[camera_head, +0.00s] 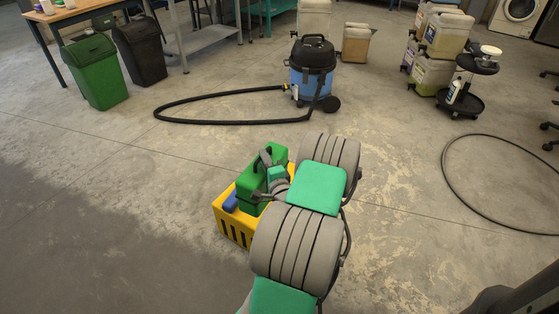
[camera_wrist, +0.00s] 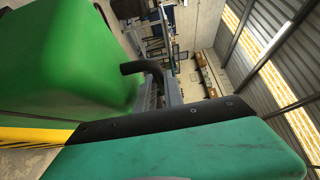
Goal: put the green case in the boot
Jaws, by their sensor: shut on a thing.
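The green case (camera_head: 246,190) sits low in the middle of the head view, at the yellow crate. My gripper (camera_head: 266,160) is at its top, shut on its dark handle. In the wrist view the case (camera_wrist: 60,60) fills the upper left, with a dark handle part beside it. The yellow crate (camera_head: 232,229) is under or around the case. I cannot tell whether the case still rests in it. A blue item (camera_head: 230,201) lies in the crate beside the case. My arm hides the crate's right side. No car boot shows in either view.
A blue and black vacuum (camera_head: 313,72) stands ahead with its hose (camera_head: 200,121) looped on the floor. Bins, a green one (camera_head: 95,72) and a dark one (camera_head: 141,50), stand at the left. A black trolley (camera_head: 461,100) and another hose (camera_head: 452,185) are at the right. The floor at lower left is clear.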

